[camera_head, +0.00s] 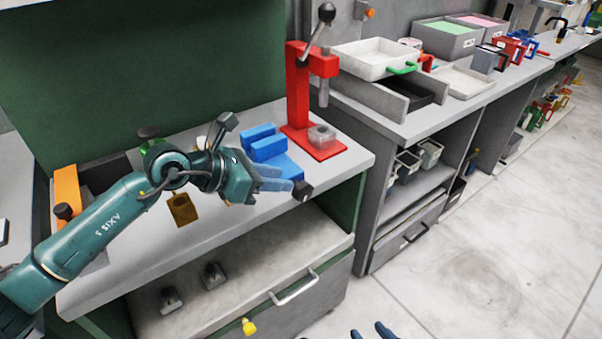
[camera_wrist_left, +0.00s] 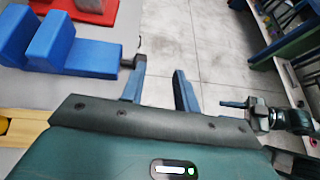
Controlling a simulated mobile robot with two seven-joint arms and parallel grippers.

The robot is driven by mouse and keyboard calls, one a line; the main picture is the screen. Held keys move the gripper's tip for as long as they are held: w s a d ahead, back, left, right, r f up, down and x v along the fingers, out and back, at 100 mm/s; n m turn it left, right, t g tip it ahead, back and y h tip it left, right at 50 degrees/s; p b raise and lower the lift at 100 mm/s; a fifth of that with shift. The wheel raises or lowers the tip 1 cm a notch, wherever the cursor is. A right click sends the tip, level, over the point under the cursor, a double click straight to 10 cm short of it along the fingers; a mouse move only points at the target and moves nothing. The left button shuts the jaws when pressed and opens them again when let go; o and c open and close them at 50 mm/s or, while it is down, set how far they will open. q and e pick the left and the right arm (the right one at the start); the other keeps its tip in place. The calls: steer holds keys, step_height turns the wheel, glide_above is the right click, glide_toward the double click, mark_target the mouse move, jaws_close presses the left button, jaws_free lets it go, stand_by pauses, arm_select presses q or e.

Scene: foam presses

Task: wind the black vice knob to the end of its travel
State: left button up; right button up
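The blue vice (camera_head: 282,165) stands on the bench in front of the red press. Its black knob (camera_head: 302,190) sticks out at the bench's front edge. In the left wrist view the vice (camera_wrist_left: 85,58) is at upper left, and the knob (camera_wrist_left: 128,62) shows beside the left-hand finger. My left gripper (camera_head: 291,185) is close to the knob; its fingers (camera_wrist_left: 157,72) are apart with nothing visible between them. I cannot tell whether a finger touches the knob. My right gripper (camera_head: 371,330) shows only as two separated fingertips at the bottom edge.
A brown block (camera_head: 183,209) lies under my left arm. A drawer handle (camera_head: 294,288) sticks out below. Open floor lies to the right.

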mark_target(301, 184)
arm_select(q)
steer(key=a+f+t+p, duration=0.1)
steer(key=a+f+t, duration=0.1)
steer(key=a, duration=0.2)
steer(key=shift+n, duration=0.4)
steer(key=x, duration=1.2)
steer(key=shift+d+f, duration=0.25)
arm_select(e)
steer(key=shift+d+r+n, duration=0.15)
steer(key=shift+r+n, duration=0.15)
steer(key=shift+r, duration=0.15)
arm_select(q)
steer(key=shift+c, duration=0.3)
arm_select(e)
steer(key=shift+r, duration=0.1)
